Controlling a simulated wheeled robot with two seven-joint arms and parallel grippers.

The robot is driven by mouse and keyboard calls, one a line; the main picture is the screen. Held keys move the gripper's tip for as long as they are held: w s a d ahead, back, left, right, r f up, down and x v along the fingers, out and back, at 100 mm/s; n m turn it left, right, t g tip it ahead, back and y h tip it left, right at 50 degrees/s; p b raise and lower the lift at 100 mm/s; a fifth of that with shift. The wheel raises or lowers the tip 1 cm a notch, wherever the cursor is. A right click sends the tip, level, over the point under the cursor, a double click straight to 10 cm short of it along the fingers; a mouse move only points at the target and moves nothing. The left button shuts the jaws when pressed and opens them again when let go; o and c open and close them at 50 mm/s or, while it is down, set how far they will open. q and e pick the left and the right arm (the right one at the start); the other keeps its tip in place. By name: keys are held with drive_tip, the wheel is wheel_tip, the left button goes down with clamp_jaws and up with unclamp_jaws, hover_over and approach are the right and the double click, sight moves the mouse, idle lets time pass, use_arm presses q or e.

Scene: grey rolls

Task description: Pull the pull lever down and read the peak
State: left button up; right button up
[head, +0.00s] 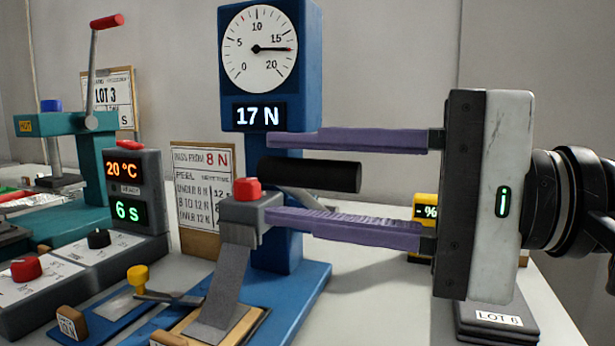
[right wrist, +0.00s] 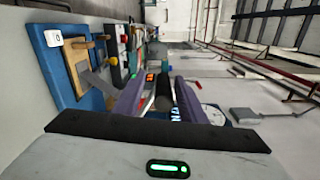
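The peel tester is a blue stand (head: 270,180) with a round dial (head: 259,48) and a display (head: 259,116) reading 17 N. The dial's needle points right, between 15 and 20, with a red mark along it. The pull lever's black handle (head: 310,175) sticks out below the display; it also shows in the right wrist view (right wrist: 165,88). My right gripper (head: 270,181) is open, one purple finger above the handle and one below, with visible gaps. A grey strip (head: 222,285) runs from the red-knobbed clamp (head: 247,195) to a wooden block. My left gripper is not in view.
A teal press (head: 85,170) with a red-tipped lever and a timer box (head: 136,190) reading 20 °C and 6 s stand left. A peel card (head: 203,185) leans behind. A yellow % device (head: 425,212) and a LOT 6 stack (head: 495,320) are near my right gripper.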

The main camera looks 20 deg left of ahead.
drive_tip(key=shift+d, duration=0.1)
drive_tip(key=shift+w+d+r, duration=0.1)
drive_tip(key=shift+d, duration=0.2)
drive_tip(key=d, duration=0.6)
drive_tip(key=s+d, duration=0.1)
drive_tip(key=d, duration=0.2)
drive_tip(key=shift+d+p, duration=0.25)
drive_tip(key=shift+p, duration=0.1)
